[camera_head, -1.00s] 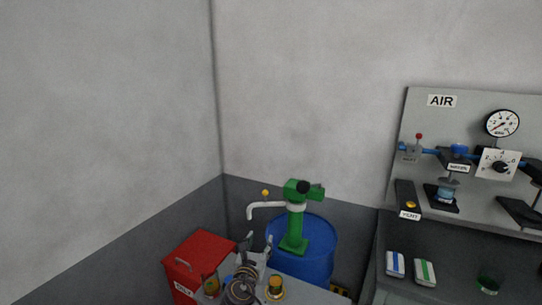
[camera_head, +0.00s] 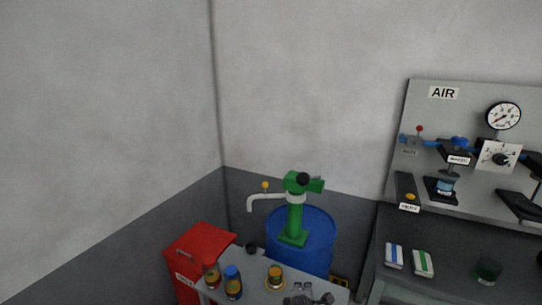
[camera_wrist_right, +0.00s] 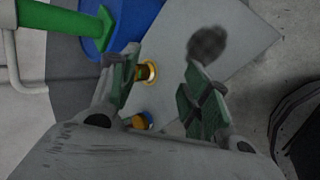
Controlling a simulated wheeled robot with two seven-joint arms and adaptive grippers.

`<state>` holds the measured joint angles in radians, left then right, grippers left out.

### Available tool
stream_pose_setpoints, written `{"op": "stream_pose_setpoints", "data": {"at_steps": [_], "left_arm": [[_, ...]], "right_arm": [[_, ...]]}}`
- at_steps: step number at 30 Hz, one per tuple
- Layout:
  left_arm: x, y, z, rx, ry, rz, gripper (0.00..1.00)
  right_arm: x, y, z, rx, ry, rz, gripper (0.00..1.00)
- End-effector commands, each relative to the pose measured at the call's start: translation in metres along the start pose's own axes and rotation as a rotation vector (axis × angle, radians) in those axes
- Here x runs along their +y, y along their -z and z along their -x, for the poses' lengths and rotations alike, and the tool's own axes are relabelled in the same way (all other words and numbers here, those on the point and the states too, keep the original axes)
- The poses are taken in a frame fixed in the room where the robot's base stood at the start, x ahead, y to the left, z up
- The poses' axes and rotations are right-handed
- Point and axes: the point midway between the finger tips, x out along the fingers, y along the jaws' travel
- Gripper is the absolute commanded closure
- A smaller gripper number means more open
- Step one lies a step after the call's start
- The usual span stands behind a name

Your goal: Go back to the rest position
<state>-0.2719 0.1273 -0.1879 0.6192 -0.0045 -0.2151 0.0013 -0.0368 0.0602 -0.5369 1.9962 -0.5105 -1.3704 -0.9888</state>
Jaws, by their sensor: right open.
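My right gripper (camera_head: 308,289) is low in the head view, at the front right of the small grey table (camera_head: 258,266). In the right wrist view its two green-padded fingers (camera_wrist_right: 163,92) are apart with nothing held between them. A copper-coloured round piece (camera_head: 275,275) stands on the table, left of the gripper; in the wrist view it shows beyond the fingers (camera_wrist_right: 147,72). My left gripper is not in view.
A red bin (camera_head: 200,246) stands left of the table. A blue drum (camera_head: 310,240) with a green pump (camera_head: 295,213) stands behind it. A dark bench (camera_head: 440,260) with an air panel (camera_head: 470,150) is at the right. A small black cup (camera_head: 251,248) sits at the table's back.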

Motion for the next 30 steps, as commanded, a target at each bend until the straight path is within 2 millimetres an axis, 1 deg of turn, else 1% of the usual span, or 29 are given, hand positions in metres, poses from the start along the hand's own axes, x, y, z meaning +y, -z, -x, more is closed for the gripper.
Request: {"op": "stream_pose_setpoints", "data": {"at_steps": [1,6,14,18,24,30], "left_arm": [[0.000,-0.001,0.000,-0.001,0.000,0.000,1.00],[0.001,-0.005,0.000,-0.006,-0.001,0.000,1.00],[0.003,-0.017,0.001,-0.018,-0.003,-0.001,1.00],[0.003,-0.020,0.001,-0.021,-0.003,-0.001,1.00],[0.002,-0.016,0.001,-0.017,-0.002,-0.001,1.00],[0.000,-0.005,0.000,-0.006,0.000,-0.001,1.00]], "right_arm": [[-0.011,-0.008,0.002,0.005,0.030,-0.064,0.53],[-0.044,-0.033,0.009,0.015,0.127,-0.297,0.53],[-0.090,-0.071,0.028,-0.003,0.264,-0.640,0.53],[-0.112,-0.090,0.042,-0.027,0.331,-0.817,0.53],[-0.137,-0.113,0.063,-0.069,0.409,-1.036,0.53],[-0.151,-0.126,0.077,-0.100,0.453,-1.163,0.53]]}}
